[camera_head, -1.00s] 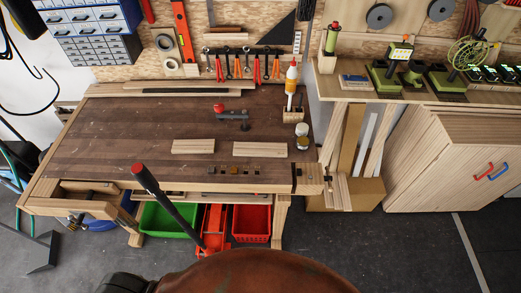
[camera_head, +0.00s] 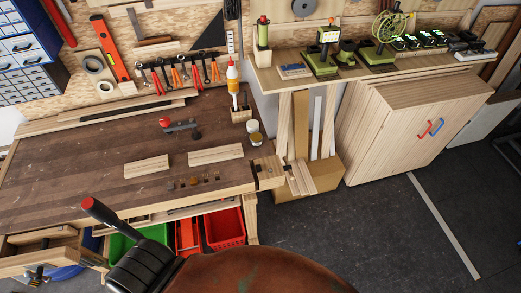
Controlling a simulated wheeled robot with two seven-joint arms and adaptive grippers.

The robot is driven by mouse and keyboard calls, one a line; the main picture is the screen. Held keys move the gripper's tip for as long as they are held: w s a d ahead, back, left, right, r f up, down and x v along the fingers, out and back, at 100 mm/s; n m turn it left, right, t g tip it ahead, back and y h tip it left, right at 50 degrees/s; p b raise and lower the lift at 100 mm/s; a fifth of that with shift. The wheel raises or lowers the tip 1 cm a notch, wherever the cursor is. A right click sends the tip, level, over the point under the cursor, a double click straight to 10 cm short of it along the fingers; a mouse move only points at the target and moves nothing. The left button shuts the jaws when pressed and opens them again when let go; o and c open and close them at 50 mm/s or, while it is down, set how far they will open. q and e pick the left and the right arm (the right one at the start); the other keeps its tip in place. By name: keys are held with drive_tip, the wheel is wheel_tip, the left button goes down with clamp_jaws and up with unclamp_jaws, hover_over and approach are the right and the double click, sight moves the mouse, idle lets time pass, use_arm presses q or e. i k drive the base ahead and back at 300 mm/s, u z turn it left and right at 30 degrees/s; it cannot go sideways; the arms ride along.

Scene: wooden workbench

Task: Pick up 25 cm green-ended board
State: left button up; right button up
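Two short, light wooden boards lie flat and apart on the dark workbench top (camera_head: 60,180). The left board (camera_head: 147,167) looks a little shorter than the right board (camera_head: 215,154). I cannot make out a green end on either one, so I cannot tell which is the green-ended board. Neither of my grippers shows in this view, and nothing is seen touching the boards.
A red-and-black clamp-like tool (camera_head: 178,125) lies behind the boards. A glue bottle (camera_head: 232,75) and small jars (camera_head: 254,132) stand at the right edge. Long slats (camera_head: 110,116) lie at the back. A brown rounded object (camera_head: 255,272) fills the bottom foreground.

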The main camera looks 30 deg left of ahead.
sight(230, 151)
drive_tip(key=z, duration=0.65)
drive_tip(key=i, duration=1.6)
drive_tip(key=u, duration=4.05)
